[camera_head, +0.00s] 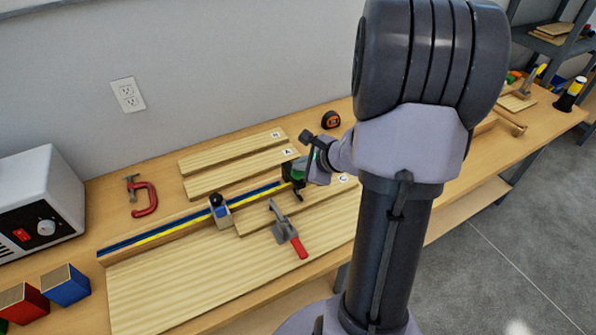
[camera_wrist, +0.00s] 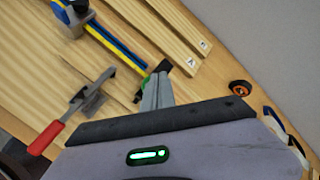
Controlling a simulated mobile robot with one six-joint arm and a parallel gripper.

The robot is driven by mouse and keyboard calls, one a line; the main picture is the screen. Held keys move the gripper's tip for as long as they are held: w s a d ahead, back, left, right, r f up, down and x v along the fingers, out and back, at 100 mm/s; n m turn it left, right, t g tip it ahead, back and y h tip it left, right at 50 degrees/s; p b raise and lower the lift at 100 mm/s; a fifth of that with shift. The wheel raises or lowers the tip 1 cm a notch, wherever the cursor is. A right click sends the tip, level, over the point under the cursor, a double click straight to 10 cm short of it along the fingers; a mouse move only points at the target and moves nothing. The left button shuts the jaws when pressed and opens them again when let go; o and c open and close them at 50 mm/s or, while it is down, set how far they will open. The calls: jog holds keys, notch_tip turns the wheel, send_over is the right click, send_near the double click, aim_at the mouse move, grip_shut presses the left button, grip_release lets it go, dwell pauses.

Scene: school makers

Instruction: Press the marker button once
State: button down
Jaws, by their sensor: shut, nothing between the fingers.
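My gripper (camera_head: 303,170) is shut and empty at the right end of the blue and yellow fence strip (camera_head: 180,226). In the wrist view its shut fingers (camera_wrist: 159,80) point at a small black block (camera_wrist: 163,67) with a bit of green beside it. This black part also shows in the head view (camera_head: 290,186), just below and left of the gripper. It may be the marker; I cannot make out a button on it, and my gripper hides part of it. I cannot tell whether the fingertips touch it.
A sliding stop (camera_head: 221,213) with a black knob stands on the fence. A red-handled clamp (camera_head: 293,240) lies in front. Boards labelled A (camera_head: 240,173) and B (camera_head: 230,151) lie behind. A red C-clamp (camera_head: 146,200) is at left, a tape measure (camera_head: 330,119) behind.

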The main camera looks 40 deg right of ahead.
jog(key=shift+f+b, duration=0.45)
jog(key=shift+b, duration=0.05)
dwell(0.4)
jog(key=shift+r+p, duration=0.8)
jog(key=shift+r, duration=0.3)
notch_tip(320, 180, up, 6)
jog(key=p, duration=0.4)
